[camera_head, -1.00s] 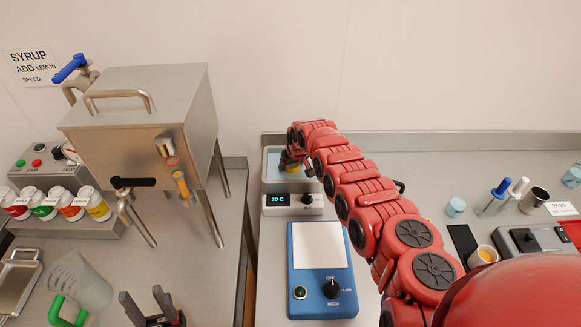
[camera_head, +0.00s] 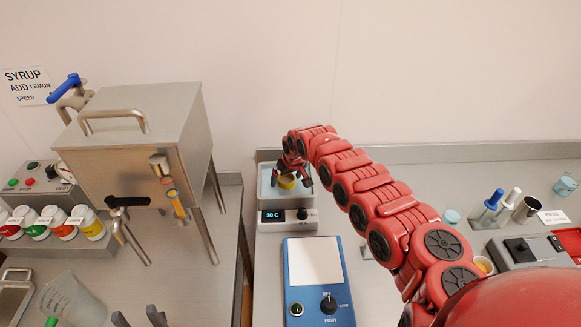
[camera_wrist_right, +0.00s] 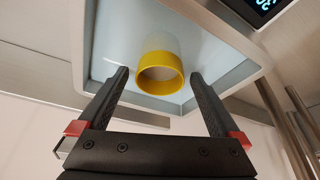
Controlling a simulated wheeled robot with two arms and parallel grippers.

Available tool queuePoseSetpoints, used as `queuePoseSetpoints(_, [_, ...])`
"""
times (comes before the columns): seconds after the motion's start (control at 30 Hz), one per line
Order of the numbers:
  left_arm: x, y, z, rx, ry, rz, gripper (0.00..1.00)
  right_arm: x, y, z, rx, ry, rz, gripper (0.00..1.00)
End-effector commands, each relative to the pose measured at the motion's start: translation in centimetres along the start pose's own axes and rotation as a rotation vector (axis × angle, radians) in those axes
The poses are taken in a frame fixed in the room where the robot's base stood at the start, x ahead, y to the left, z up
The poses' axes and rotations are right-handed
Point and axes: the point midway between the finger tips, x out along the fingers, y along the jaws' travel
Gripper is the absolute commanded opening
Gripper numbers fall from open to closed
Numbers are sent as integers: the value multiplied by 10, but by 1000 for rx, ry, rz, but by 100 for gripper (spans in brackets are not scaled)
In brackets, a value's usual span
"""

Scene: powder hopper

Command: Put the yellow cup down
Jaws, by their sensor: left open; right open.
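The yellow cup (camera_head: 287,182) stands in the shallow light-blue bath (camera_head: 266,190) behind the 30 C display. In the right wrist view the cup shows a yellow band (camera_wrist_right: 160,60) around its mouth and a pale body, inside the bath. My right gripper (camera_head: 293,184) is open at the cup, one finger on each side. The wrist view shows gaps between the cup and both fingers of my right gripper (camera_wrist_right: 160,77). My left gripper (camera_head: 138,317) is open and empty at the bottom edge, with only its fingertips in view.
A blue hotplate (camera_head: 318,265) stands in front of the bath. A steel hopper (camera_head: 150,130) on legs stands to the left, beside several capped jars (camera_head: 65,222). Bench space right of the hotplate is partly hidden by my right arm.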

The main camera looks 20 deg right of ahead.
Motion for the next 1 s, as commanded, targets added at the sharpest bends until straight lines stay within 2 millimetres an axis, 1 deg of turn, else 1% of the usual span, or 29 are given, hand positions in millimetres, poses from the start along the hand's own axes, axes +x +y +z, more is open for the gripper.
queuePoseSetpoints(0.07, [-3,0,0,0,0,0,50,-12,4,0,2,2,3,99])
queuePoseSetpoints(0.23, [-9,0,2,0,0,0,50,-38,4,0,0,6,6,99])
queuePoseSetpoints(0.33, [-12,1,2,0,0,0,50,-51,3,2,1,1,6,99])
queuePoseSetpoints(0.4, [-16,1,3,0,0,0,50,-62,2,0,0,6,4,99])
queuePoseSetpoints(0.5, [-19,1,3,0,0,0,50,-73,2,0,0,4,4,99])
queuePoseSetpoints(0.7, [-19,1,3,0,0,0,50,-81,1,1,0,-1,3,99])
queuePoseSetpoints(1.0, [-19,1,3,0,0,0,50,-81,0,1,-1,-1,2,99])
